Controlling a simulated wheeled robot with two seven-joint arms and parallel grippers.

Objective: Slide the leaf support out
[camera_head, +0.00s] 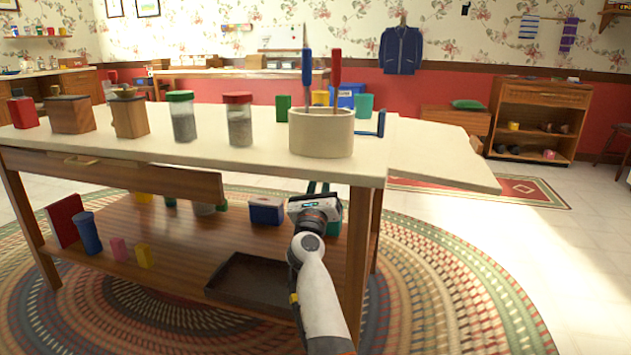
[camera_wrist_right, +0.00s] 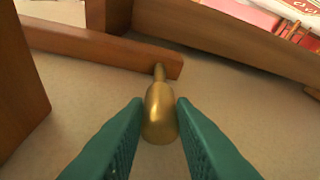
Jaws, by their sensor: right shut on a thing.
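The leaf support is a wooden bar (camera_wrist_right: 100,47) with a brass knob (camera_wrist_right: 160,112) at its end, both in the right wrist view. My right gripper's green fingers (camera_wrist_right: 160,118) are shut on the knob, one on each side. In the head view my right gripper (camera_head: 320,187) is under the table's right end, and its fingertips are partly hidden. The support cannot be made out there. The pale table leaf (camera_head: 445,156) extends from the right end of the tabletop (camera_head: 235,162) and tilts down. My left gripper is in neither view.
A beige crock (camera_head: 320,140) with red- and blue-handled tools stands near the tabletop's right end, beside jars and boxes. A lower shelf (camera_head: 180,262) holds a dark tray (camera_head: 250,283) and several small items. The floor right of the table is open.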

